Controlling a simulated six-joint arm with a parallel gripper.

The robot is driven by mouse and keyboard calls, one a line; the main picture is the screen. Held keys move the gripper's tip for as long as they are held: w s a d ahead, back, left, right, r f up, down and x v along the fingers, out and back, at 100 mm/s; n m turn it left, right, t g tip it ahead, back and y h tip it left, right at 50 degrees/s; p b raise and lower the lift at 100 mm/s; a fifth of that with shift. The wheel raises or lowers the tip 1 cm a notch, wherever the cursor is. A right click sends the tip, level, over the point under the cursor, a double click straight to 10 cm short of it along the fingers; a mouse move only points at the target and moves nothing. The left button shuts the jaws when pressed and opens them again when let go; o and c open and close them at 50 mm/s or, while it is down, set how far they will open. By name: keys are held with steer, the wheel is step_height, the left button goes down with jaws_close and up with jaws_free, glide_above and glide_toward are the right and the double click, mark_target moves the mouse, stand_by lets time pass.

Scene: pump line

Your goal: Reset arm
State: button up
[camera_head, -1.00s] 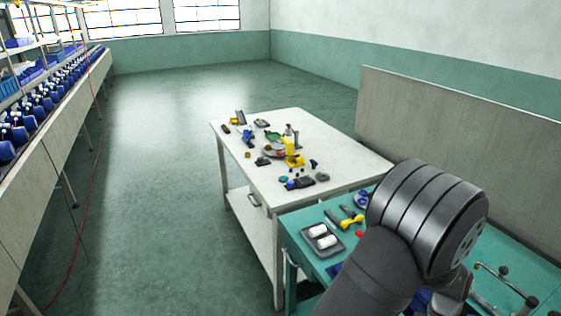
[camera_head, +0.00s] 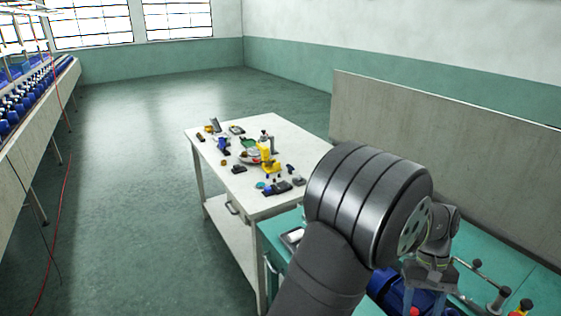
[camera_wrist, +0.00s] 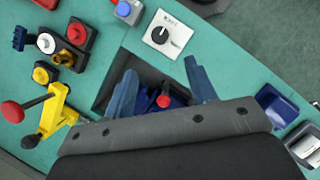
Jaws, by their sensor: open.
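My arm's dark rounded joint fills the lower right of the head view. My gripper (camera_head: 430,285) shows beyond it, over the green bench. In the wrist view my gripper (camera_wrist: 163,90) is open, with two blue-grey fingers spread apart. Between and beyond the fingers is a dark tray (camera_wrist: 104,97) with a blue part (camera_wrist: 180,97) and a red knob (camera_wrist: 164,101). No object is seen gripped. The fingers hide part of the tray.
The green bench (camera_head: 490,248) carries a yellow fixture (camera_wrist: 52,112), a rotary switch plate (camera_wrist: 167,36) and button boxes. A white table (camera_head: 290,135) with several small parts stands beyond it. A grey partition (camera_head: 440,130) runs along the right. Open floor lies left.

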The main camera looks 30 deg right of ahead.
steer(key=x, duration=1.3)
steer(key=shift+s+a+f, duration=0.15)
steer(key=shift+a+f, duration=0.05)
steer(key=shift+f, duration=0.05)
steer(key=shift+d+r+m, duration=0.2)
steer(key=shift+m, duration=0.5)
steer(key=m+t, duration=0.1)
steer(key=m, duration=0.2)
steer(key=m+t+y, duration=0.1)
steer(key=m+t, duration=0.1)
steer(key=m, duration=0.2)
steer(key=shift+s+y, duration=0.2)
steer(key=shift+y, duration=0.1)
steer(key=m+t, duration=0.1)
steer(key=m, duration=0.2)
steer(key=shift+s+m, duration=0.1)
steer(key=shift+m, duration=0.3)
steer(key=m+t+h, duration=0.1)
steer(key=m+t, duration=0.1)
steer(key=m, duration=0.2)
steer(key=shift+m, duration=0.3)
